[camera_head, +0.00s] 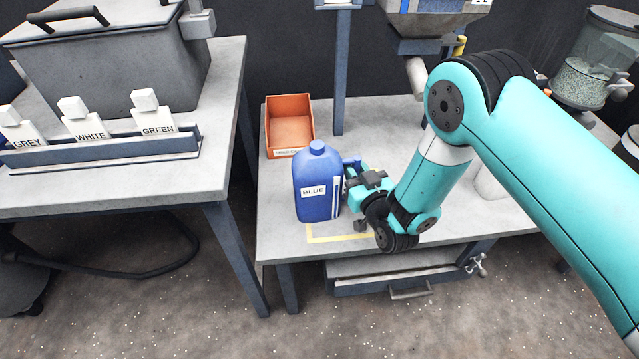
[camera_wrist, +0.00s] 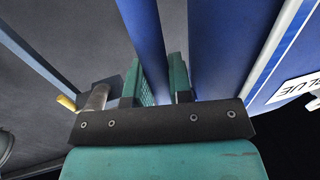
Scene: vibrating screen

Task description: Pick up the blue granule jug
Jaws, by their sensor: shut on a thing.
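The blue granule jug (camera_head: 314,186), with a white label reading BLUE and a blue cap, stands upright at the front left of the right-hand table, by the yellow marked line. I cannot tell if its base touches the table. My gripper (camera_head: 352,178) reaches it from the right, at its handle side. In the wrist view my gripper (camera_wrist: 160,80) has its green fingers on either side of a narrow blue upright, the jug's handle (camera_wrist: 148,45). The jug's body (camera_wrist: 235,45) fills the right of that view. The fingertips are partly hidden in the head view.
An orange open bin (camera_head: 290,112) stands behind the jug. The table's front edge is close to the jug.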

